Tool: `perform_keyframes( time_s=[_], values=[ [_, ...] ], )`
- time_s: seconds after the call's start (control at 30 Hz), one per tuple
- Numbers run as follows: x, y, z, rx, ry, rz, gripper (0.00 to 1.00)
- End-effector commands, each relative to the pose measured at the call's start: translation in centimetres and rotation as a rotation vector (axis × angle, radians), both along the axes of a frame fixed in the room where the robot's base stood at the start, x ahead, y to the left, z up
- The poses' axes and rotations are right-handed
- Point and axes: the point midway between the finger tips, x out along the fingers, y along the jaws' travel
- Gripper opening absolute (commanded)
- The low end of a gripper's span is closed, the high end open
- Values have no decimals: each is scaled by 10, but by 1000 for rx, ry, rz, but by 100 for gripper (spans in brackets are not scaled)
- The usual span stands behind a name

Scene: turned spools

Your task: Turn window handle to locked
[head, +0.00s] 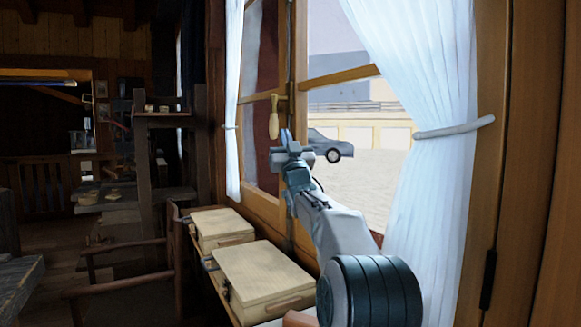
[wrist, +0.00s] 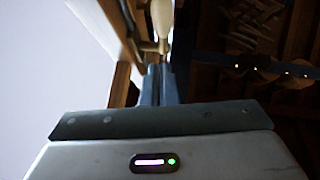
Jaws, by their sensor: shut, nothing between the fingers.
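The window handle (head: 274,117) is a brass-coloured lever on the wooden window frame (head: 283,60). In the head view its grip hangs down from its mount at the top. My gripper (head: 285,137) is just below and slightly right of the handle's lower end in that view. In the wrist view the handle (wrist: 161,22) stands straight beyond the closed fingertips (wrist: 158,70), close to them; I cannot tell whether they touch. My gripper is shut with nothing between the fingers.
Pale curtains hang at left (head: 234,100) and right (head: 410,90), the right one tied back beside my arm. Two cream boxes, one nearer (head: 262,280) and one farther (head: 222,226), sit below the window. A wooden chair (head: 120,270) stands at left.

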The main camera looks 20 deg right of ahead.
Motion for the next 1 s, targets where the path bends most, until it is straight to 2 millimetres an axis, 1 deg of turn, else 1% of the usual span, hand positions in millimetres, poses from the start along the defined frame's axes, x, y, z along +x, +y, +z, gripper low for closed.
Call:
perform_keyframes(
  time_s=[0.03, 0.07, 0.2, 0.43, 0.6, 0.77, 0.87, 0.97, 1.0],
  values=[
    [-5, 4, -7, 0, 1, 4, 0],
    [-8, 6, -10, 0, 0, 5, 0],
    [-23, 8, -25, 1, 1, 6, 0],
    [-42, 9, -44, 1, 0, 3, 0],
    [-48, 9, -49, 1, -1, 2, 0],
    [-50, 10, -49, 1, 3, 2, 0],
    [-48, 17, -49, 11, 48, 3, 0],
    [-46, 33, -52, 35, 164, 1, 0],
    [-46, 42, -56, 48, 229, 0, 0]
  ],
)
